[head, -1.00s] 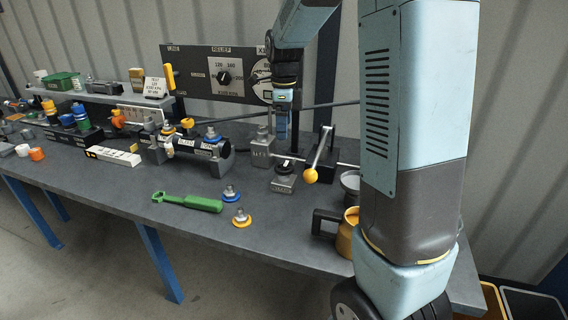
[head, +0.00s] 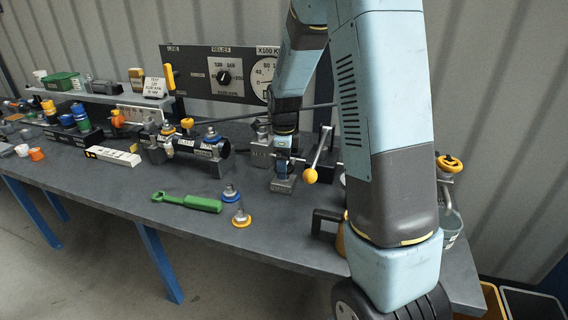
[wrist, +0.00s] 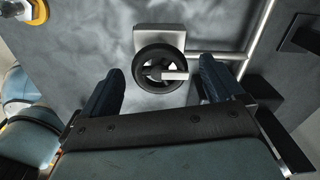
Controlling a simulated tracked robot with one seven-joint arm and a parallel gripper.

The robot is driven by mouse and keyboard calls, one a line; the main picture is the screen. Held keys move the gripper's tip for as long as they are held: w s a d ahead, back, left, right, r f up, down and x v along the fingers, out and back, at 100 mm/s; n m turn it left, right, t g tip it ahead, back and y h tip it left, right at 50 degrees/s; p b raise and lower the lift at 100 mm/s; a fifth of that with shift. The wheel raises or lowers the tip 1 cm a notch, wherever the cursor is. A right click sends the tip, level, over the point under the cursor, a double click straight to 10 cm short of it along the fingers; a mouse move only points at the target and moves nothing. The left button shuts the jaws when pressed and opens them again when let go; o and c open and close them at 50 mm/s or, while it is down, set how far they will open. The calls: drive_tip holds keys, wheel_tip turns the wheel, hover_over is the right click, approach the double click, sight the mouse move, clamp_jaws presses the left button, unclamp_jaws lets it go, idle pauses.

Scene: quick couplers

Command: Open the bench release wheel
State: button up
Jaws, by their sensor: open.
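The release wheel is a small black handwheel with a pale crossbar, seen in the wrist view (wrist: 160,70), on a light metal block (wrist: 158,36). In the head view the block (head: 283,185) stands on the bench, and my gripper hides most of the wheel. My gripper (head: 283,163) points down right over it. In the wrist view my gripper (wrist: 160,64) is open, with one dark finger on each side of the wheel. A gap shows between each finger and the rim. I cannot tell whether the fingertips are level with the rim.
A lever with a yellow knob (head: 310,176) stands close on the right. A pipe runs from the block's side (wrist: 215,55). A gauge panel (head: 215,75) is behind. A green tool (head: 187,202) and two fittings lie at the front left. A yellow handwheel (head: 450,163) shows at the right.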

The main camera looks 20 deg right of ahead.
drive_tip(key=shift+f, duration=0.15)
drive_tip(key=c, duration=1)
